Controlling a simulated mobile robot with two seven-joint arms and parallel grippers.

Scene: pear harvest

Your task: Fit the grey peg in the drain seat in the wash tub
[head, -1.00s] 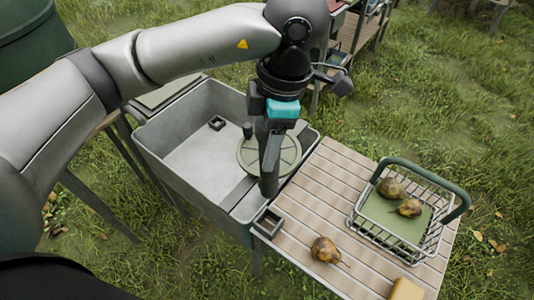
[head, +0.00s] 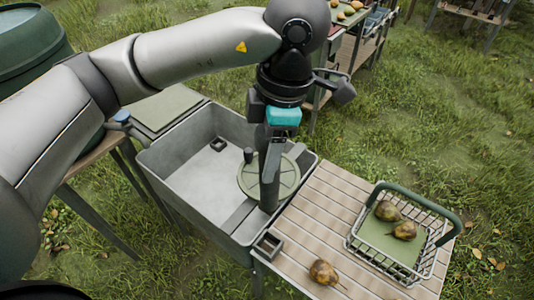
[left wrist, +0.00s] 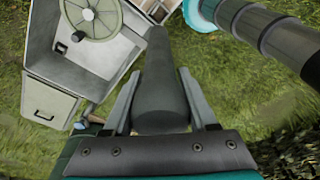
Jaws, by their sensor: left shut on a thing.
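The grey peg (left wrist: 162,80) is a thick dark-grey cylinder. My left gripper (left wrist: 160,112) is shut on it, with a finger on each side. In the head view the peg (head: 270,185) hangs roughly upright over the near right part of the wash tub (head: 185,185), in front of the round green disc (head: 258,188). The drain seat (head: 218,144) looks like a small dark square frame on the tub's floor, towards the back. The peg is apart from it, to its right and nearer. Whether the peg's lower end touches anything is unclear. My right gripper is not in view.
A dark upright knob (head: 248,155) stands at the disc's edge, between peg and drain seat. The slatted table (head: 330,215) on the right bears an empty square holder (head: 268,245), a pear (head: 324,273) and a wire basket (head: 400,245) with pears. The tub's left floor is clear.

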